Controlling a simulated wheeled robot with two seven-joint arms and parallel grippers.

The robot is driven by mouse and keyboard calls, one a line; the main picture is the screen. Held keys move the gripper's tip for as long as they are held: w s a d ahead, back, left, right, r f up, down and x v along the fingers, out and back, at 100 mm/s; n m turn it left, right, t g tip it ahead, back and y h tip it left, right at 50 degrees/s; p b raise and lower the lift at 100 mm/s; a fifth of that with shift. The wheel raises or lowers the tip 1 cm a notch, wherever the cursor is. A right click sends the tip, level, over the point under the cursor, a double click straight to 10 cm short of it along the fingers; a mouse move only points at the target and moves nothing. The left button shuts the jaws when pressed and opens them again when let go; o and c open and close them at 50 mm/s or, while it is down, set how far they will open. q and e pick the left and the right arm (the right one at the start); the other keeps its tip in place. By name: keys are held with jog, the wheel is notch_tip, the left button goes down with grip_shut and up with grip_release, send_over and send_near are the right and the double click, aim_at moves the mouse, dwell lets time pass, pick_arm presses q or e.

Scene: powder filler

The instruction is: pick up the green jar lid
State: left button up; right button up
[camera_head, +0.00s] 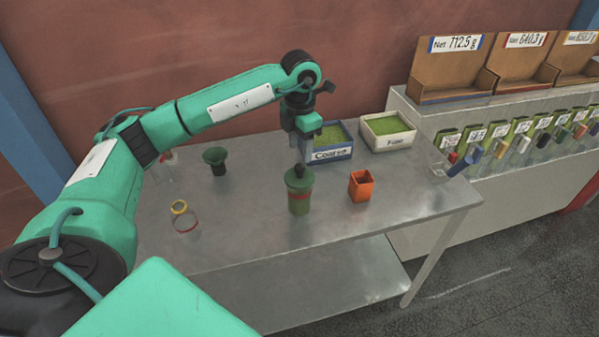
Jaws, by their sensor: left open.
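A dark green jar (299,202) with a red band stands upright near the middle of the metal table. The green jar lid (298,182) sits on its top, with a dark knob. My left gripper (299,158) points down just above the lid, and its jaws are open. The fingers look small and dark here, and I cannot tell whether they touch the knob. My right gripper does not show.
An orange square cup (361,186) stands right of the jar. Behind are green-filled boxes labelled Coarse (332,154) and Fine (388,142). The table front (330,232) is clear.

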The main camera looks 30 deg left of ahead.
aim_at(300, 165)
pick_arm(q)
jog(key=shift+f, duration=0.9)
jog(key=shift+f+p, duration=0.4)
jog(key=shift+p, duration=0.15)
notch_tip(300, 165, down, 4)
jog(key=shift+p, duration=1.2)
jog(key=shift+f, duration=0.4)
jog(key=c, duration=1.1)
